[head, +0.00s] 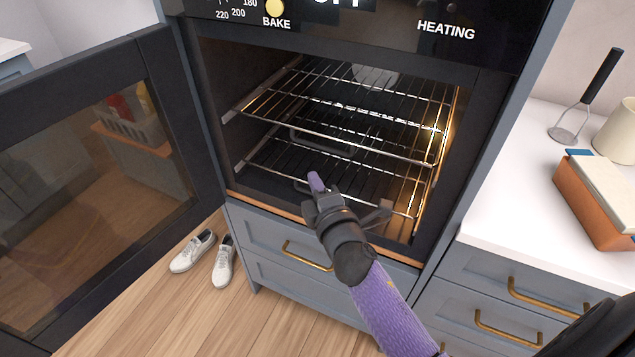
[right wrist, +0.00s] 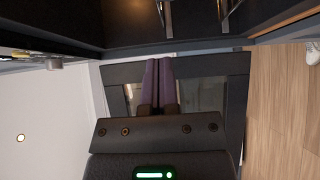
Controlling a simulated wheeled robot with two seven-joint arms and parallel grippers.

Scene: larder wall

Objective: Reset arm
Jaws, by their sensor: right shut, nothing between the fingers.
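My right gripper (head: 316,182) is in front of the open oven, at the height of its lower part. It points toward the cavity, and I cannot tell whether its tip is past the front edge. Its purple fingers are together and empty; in the right wrist view the fingers (right wrist: 158,82) lie side by side with nothing between them. My purple right arm comes in from the bottom right. My left gripper is in neither view.
The oven door (head: 95,150) stands open on the left. Wire racks (head: 340,105) in the lit oven are empty. White shoes (head: 193,250) stand on the floor. The right counter (head: 510,180) holds a masher (head: 585,100), a cream container (head: 617,132) and an orange-brown box (head: 585,205).

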